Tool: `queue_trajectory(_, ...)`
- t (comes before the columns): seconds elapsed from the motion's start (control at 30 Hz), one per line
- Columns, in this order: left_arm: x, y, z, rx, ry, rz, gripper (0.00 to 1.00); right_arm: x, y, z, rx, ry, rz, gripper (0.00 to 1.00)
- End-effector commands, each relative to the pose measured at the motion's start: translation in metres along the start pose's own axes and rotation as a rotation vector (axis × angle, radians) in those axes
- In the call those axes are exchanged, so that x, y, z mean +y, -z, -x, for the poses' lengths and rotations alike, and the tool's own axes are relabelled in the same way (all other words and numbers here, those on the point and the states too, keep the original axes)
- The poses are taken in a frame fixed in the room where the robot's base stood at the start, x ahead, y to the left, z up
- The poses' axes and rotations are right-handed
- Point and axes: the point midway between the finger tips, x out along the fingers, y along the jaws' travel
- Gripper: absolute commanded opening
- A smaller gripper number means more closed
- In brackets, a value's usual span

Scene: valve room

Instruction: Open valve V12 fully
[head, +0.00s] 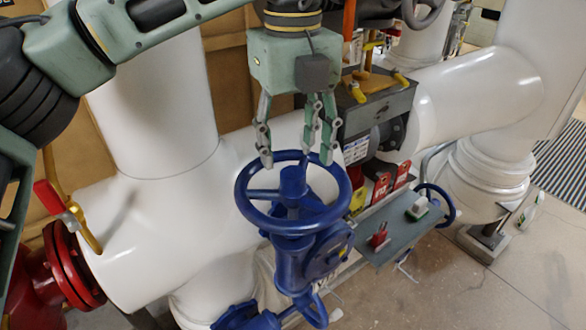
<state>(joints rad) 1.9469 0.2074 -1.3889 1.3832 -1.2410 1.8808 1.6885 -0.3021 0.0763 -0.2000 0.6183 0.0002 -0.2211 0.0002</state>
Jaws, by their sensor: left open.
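A blue valve with a round spoked handwheel (246,208) stands in the middle of the head view, its wheel facing up. Its blue body (292,262) sits below the wheel. I cannot read a V12 mark on it. My left gripper (297,160) points down over the far side of the wheel, with its fingers spread and nothing between them. The fingertips overlap the far rim in the picture; I cannot tell whether they touch it. My right gripper is out of view.
Large white pipes (150,110) fill the left and back. A red-handled valve (62,205) is at left. A grey shelf (385,250) with small items is right of the wheel, near red tags (381,188). Bare floor (480,290) lies at lower right.

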Motion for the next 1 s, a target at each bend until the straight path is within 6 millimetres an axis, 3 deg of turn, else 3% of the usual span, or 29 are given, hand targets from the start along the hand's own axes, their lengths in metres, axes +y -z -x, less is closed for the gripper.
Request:
queue_trajectory(0.5, 0.0, 0.0, 0.001, 0.0, 0.0, -0.66, 0.53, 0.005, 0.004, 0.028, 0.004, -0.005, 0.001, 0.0)
queue_trajectory(1.0, 0.0, 0.0, -0.008, 0.0, -0.001, -0.693, 0.53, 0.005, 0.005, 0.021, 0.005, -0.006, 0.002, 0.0)
